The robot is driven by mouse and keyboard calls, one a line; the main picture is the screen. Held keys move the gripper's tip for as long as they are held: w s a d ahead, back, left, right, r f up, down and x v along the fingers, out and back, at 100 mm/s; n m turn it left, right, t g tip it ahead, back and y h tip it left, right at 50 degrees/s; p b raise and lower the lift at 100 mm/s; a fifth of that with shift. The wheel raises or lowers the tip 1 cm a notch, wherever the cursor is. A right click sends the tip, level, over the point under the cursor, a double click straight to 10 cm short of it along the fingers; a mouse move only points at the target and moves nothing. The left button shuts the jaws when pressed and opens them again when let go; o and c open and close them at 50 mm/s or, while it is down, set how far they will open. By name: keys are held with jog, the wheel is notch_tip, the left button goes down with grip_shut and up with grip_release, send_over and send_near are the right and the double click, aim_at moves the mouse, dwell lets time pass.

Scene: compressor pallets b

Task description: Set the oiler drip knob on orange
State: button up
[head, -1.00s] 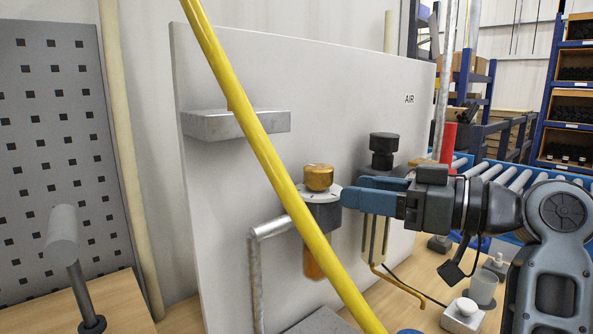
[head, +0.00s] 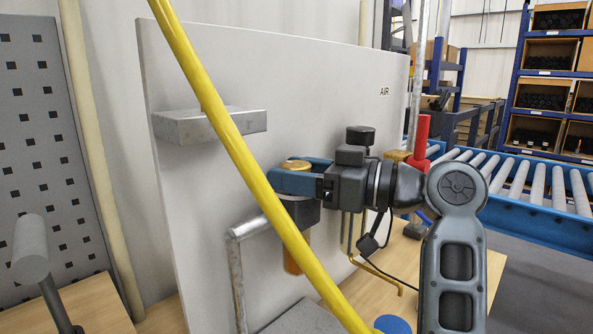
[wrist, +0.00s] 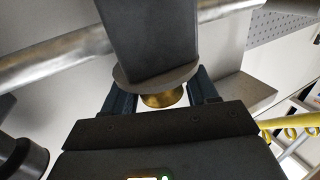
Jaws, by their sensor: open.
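The oiler has a brass drip knob (head: 298,164) on top of a dark body (head: 302,212), with an amber bowl (head: 295,252) below. My gripper (head: 290,180) is at the knob's height, its blue fingers reaching across it from the right. In the wrist view the brass knob (wrist: 164,98) shows between the two dark fingers, below the pale disc (wrist: 155,80). The fingers are open, one on each side, with gaps visible between them and the knob. The disc's markings are hidden, and I see no orange mark.
A yellow pole (head: 235,150) crosses in front of the oiler. A grey ledge (head: 175,126) juts from the white panel (head: 330,85) at upper left. A bent metal pipe (head: 238,275) runs beside the oiler. A red cylinder (head: 421,137) stands to the right.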

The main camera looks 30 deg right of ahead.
jog(key=shift+c, duration=0.5)
jog(key=c, duration=0.6)
jog(key=shift+m+t+h, duration=0.7)
jog(key=shift+m+h, duration=0.1)
jog(key=shift+h, duration=0.2)
jog(key=o, duration=0.7)
jog(key=shift+s+d, duration=0.1)
jog(key=b+v, duration=0.1)
jog(key=v, duration=0.6)
jog(key=shift+s+b, duration=0.3)
jog(key=shift+b, duration=0.05)
jog(key=shift+d, duration=0.15)
